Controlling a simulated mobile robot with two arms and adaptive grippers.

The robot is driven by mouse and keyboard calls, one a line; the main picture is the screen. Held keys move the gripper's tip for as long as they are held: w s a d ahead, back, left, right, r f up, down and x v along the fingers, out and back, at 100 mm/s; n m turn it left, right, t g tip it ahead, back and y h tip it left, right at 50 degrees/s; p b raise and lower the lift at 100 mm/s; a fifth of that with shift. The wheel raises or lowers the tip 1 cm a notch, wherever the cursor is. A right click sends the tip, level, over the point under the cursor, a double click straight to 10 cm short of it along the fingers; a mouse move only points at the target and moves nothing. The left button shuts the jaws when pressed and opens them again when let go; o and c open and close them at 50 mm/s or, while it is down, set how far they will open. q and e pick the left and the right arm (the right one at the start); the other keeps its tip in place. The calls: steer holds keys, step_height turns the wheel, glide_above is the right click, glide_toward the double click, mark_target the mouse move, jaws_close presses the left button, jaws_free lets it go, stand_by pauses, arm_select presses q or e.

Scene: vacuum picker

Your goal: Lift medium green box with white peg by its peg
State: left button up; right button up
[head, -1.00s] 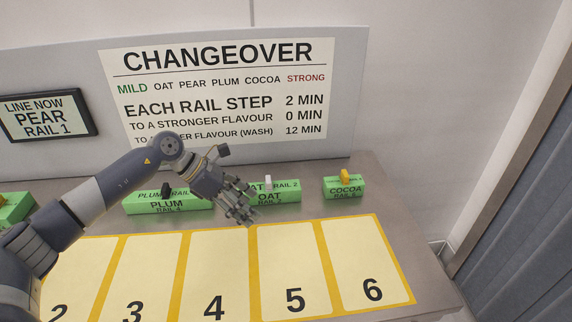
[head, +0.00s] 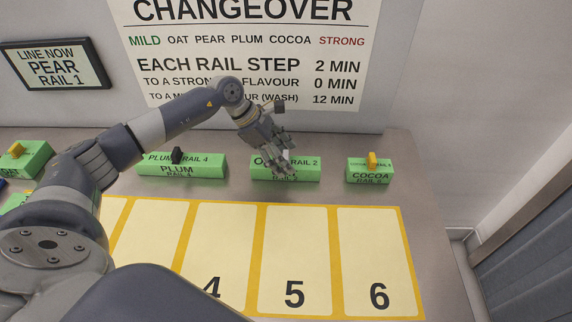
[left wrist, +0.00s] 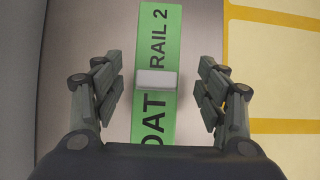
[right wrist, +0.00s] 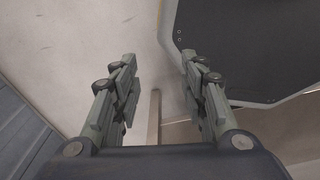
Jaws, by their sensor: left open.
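In the left wrist view the box (left wrist: 164,40) runs up the picture. Its white peg (left wrist: 156,80) lies between the two spread fingers, touching neither. My left gripper is open and empty. My right gripper (right wrist: 158,85) shows only in the right wrist view, open and empty, away from the boxes.
The PLUM box (head: 205,169) with a black peg stands to the left. The smaller COCOA box (head: 358,177) with a yellow peg stands to the right. Numbered cream slots (head: 295,245) lie empty in front. A sign panel (head: 385,60) stands behind.

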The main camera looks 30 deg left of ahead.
mark_target(294, 162)
arm_select(q)
steer(key=p+x, duration=0.1)
steer(key=x, duration=0.2)
steer(key=shift+w+d+f+p, duration=0.15)
steer(key=shift+w+d+p, duration=0.1)
steer(key=shift+w+p, duration=0.1)
steer(key=shift+w+d+f, duration=0.1)
steer(key=shift+d+f, duration=0.1)
steer(key=shift+f, duration=0.2)
arm_select(e)
steer(key=shift+w+r, duration=0.2)
steer(key=shift+r, duration=0.4)
steer(key=shift+w+r, duration=0.2)
steer(key=shift+r, duration=0.35)
arm_select(q)
steer(key=c, duration=1.2)
steer(key=shift+c, duration=0.2)
arm_select(e)
steer(key=shift+s+a, duration=0.15)
